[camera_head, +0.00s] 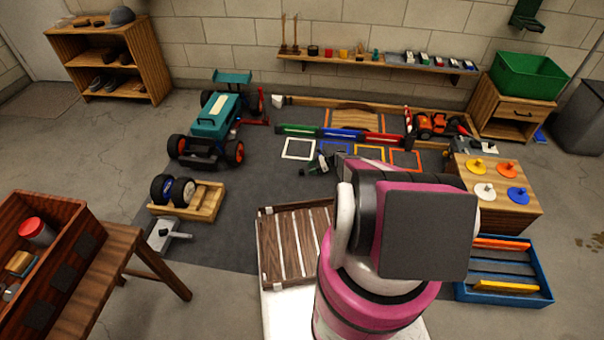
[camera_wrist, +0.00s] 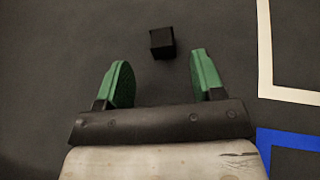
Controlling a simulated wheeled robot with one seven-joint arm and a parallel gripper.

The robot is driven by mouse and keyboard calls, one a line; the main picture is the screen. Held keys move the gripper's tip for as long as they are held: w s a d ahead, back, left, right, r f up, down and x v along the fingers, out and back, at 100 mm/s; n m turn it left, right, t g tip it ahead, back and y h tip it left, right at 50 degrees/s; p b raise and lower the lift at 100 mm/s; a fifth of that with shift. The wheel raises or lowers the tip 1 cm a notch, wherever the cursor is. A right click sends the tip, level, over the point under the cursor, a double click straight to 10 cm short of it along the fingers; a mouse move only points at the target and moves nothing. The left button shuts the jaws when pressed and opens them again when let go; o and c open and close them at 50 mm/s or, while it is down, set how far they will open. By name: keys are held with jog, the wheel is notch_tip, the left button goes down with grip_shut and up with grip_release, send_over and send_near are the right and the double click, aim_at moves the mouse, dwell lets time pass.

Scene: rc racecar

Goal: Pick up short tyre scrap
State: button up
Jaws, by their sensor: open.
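A short tyre scrap, a small black block (camera_wrist: 162,43), lies on the dark floor mat in the wrist view. In the head view my gripper (camera_head: 322,163) is low over the mat, partly hidden by my arm.
White (camera_head: 299,140) and blue outlined squares mark the mat beside my gripper. A teal racecar (camera_head: 215,118) stands at the left. A slatted wooden crate (camera_head: 270,246) is near my base. A peg box (camera_head: 497,205) and blue tray (camera_head: 545,285) stand at the right.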

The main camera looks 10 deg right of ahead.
aim_at(303, 170)
jog(key=shift+x, duration=2.75)
jog(key=shift+w+f, duration=0.1)
jog(key=c, duration=1)
